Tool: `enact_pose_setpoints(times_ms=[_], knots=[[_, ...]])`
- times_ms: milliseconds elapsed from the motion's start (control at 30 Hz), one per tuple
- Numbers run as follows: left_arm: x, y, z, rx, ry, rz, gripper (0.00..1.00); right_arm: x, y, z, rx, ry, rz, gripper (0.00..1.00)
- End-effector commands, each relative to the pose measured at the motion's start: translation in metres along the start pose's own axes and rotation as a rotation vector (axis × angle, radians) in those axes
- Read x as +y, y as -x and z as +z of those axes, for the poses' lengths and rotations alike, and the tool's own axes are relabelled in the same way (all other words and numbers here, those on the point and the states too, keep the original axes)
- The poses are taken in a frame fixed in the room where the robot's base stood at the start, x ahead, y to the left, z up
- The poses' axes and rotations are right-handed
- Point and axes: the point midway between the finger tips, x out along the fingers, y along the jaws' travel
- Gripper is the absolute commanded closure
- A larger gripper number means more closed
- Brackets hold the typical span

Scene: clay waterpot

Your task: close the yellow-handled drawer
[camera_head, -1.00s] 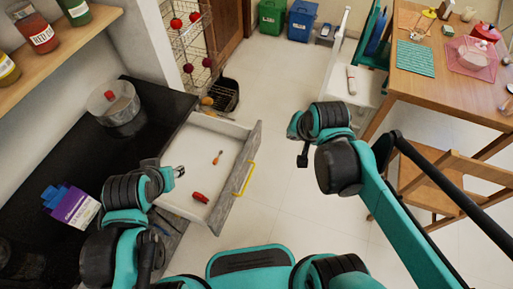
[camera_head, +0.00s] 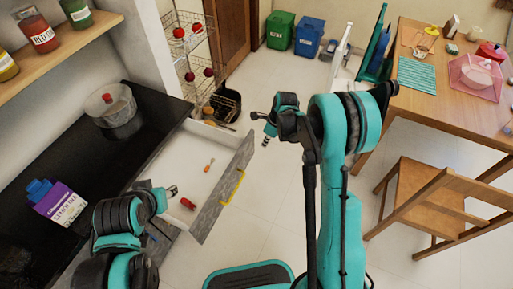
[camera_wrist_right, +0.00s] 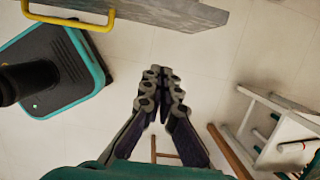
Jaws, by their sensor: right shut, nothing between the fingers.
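The drawer (camera_head: 208,147) stands pulled out from the dark counter, with a pale inside and a grey front panel. Its yellow handle (camera_head: 233,187) is on the outer face of the front. The handle (camera_wrist_right: 66,16) and the grey front (camera_wrist_right: 180,8) also show at the top of the right wrist view. My right gripper (camera_head: 263,128) is beyond the far end of the front, apart from the handle; in its wrist view the fingers (camera_wrist_right: 161,80) are together and empty. My left gripper (camera_head: 172,190) is by the drawer's near left side; its small jaws are unclear.
An orange-handled tool (camera_head: 209,164) and a red tool (camera_head: 188,203) lie inside the drawer. A dark basket (camera_head: 226,105) is on the floor behind it. A wooden chair (camera_head: 415,200) and table (camera_head: 440,95) stand right.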

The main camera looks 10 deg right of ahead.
Motion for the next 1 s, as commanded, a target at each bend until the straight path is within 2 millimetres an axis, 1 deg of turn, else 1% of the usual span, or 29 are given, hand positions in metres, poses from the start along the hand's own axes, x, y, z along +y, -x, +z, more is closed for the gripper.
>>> enact_pose_setpoints(times_ms=[167,300,500,600,700,833,1000], knots=[[0.0,-0.01,0.007,0.0,0.0,0.0,0.59,0.0,-0.03,0.0,0.0,0.002,0.0,1.0],[0.0,-0.02,0.014,0.0,0.0,0.0,0.59,0.0,-0.061,-0.001,0.0,0.003,-0.001,1.0],[0.0,-0.032,0.023,0.0,0.0,0.0,0.59,0.0,-0.102,0.0,0.0,0.004,-0.001,1.0],[0.0,-0.036,0.026,0.0,0.0,0.0,0.59,0.001,-0.102,0.018,0.0,0.006,0.0,1.0],[0.0,-0.038,0.027,0.0,0.0,0.0,0.59,0.001,-0.104,0.029,0.001,0.005,0.0,1.0],[0.0,-0.04,0.028,0.0,0.0,0.0,0.59,0.0,-0.104,0.037,0.001,0.004,-0.001,1.0],[0.0,-0.04,0.028,0.0,0.0,0.0,0.59,0.0,-0.104,0.039,0.0,0.004,-0.001,1.0]])
